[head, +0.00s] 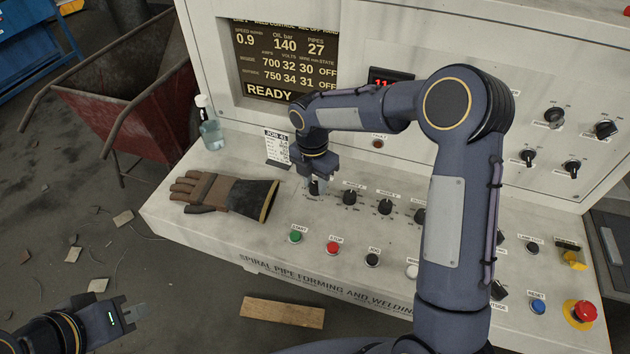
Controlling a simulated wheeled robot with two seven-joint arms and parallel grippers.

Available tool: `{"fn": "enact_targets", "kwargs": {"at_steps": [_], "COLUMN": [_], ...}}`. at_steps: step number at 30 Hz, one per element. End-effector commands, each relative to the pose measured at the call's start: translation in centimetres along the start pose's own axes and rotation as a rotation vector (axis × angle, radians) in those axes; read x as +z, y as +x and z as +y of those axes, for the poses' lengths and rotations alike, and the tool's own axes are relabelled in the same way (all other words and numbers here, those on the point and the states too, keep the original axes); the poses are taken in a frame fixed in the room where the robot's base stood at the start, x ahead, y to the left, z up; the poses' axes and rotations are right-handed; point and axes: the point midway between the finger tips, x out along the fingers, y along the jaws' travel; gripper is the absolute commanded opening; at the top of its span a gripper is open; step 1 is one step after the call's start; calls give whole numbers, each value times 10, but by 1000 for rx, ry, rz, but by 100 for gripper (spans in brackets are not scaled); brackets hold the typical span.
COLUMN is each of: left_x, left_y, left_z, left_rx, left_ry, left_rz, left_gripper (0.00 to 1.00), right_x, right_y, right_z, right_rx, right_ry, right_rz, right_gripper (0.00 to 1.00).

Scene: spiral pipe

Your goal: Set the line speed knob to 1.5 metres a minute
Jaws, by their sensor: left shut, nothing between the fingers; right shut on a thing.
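The control desk (205,240) fills the middle of the head view. My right arm reaches across it, and my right gripper (316,184) points down at the left end of the knob row, shut on a black knob (315,188). The gripper hides most of this knob and its label, so I cannot read its setting. The screen (285,60) shows speed 0.9 m/min, oil 140 bar, pipes 27 and READY. A job card (277,147) headed JOB 41 stands behind the glove. My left gripper (132,314) is shut and empty at the lower left, away from the desk.
Green start (295,236) and red stop (333,248) buttons sit in front. A red emergency button (584,311) is at right. A red cart (130,90) stands left.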

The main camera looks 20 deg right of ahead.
Motion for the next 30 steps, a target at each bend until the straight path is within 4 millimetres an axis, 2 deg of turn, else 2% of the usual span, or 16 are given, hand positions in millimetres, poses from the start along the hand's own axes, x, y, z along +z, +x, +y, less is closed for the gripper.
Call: {"fn": "enact_targets", "kwargs": {"at_steps": [30], "left_x": [6], "left_y": [11], "left_z": [-5], "left_rx": [0], "left_ry": [0], "left_rz": [0], "left_gripper": [0], "right_x": [2], "right_y": [-1], "right_z": [0], "right_rx": [5], "right_ry": [966], "right_rz": [51], "right_gripper": [7]}}
